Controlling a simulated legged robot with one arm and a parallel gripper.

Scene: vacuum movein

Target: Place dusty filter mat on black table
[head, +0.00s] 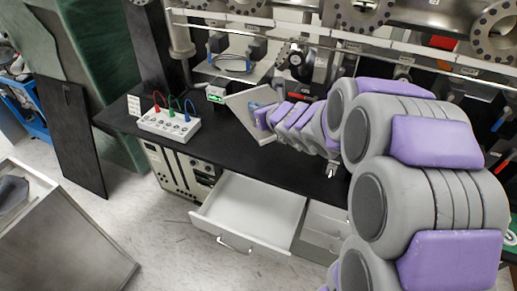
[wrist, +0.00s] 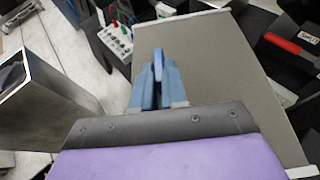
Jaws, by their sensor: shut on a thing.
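My gripper (wrist: 158,75) is shut on the dusty filter mat (wrist: 215,60), a flat grey-brown panel with pale edge strips that fills much of the wrist view. In the head view my gripper (head: 262,108) holds the mat (head: 240,108) tilted above or at the black table (head: 258,157). I cannot tell whether the mat's lower edge touches the tabletop. My arm covers the right part of the table.
A white box with coloured plugs (head: 168,123) stands on the table left of the mat. An open white drawer (head: 248,212) juts out below the table front. A metal bin (head: 62,245) stands at lower left. Shelving and flanged metal parts (head: 362,12) crowd the back.

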